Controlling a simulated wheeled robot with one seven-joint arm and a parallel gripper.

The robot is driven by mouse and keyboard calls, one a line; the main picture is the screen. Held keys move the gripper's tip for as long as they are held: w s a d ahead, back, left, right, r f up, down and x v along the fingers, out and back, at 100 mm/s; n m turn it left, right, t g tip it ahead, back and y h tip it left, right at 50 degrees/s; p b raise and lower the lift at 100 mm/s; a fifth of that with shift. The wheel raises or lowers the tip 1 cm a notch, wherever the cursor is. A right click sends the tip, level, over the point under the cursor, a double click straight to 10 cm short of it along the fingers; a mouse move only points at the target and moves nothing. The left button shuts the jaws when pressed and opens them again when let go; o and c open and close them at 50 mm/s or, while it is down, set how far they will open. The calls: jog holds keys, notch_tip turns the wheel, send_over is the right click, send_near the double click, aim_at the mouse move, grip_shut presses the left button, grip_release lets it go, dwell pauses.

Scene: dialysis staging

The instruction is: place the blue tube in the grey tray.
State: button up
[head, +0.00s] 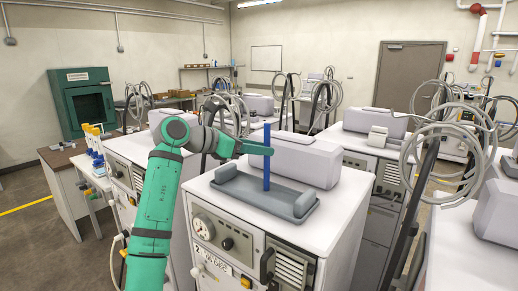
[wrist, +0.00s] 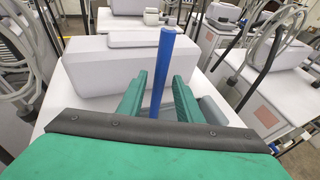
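The blue tube (head: 267,171) stands upright over the floor of the grey tray (head: 225,194). Its lower end appears to meet the tray floor, though I cannot be sure of contact. My gripper (head: 266,149) is at the tube's middle, above the tray. In the wrist view, the blue tube (wrist: 163,65) rises between the two green fingers of my gripper (wrist: 160,78). The fingers are apart, with a gap visible on the tube's left side; the right finger looks close to it. Part of the grey tray (wrist: 213,108) shows behind the right finger.
The tray lies on a white machine top (head: 330,212). A pale grey box-shaped unit (head: 305,160) stands right behind the tray. More machines with coiled hoses (head: 440,150) stand to the right and behind. A green cabinet (head: 80,100) is at the far left.

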jog(key=v, duration=1.2)
jog(key=shift+r, duration=0.2)
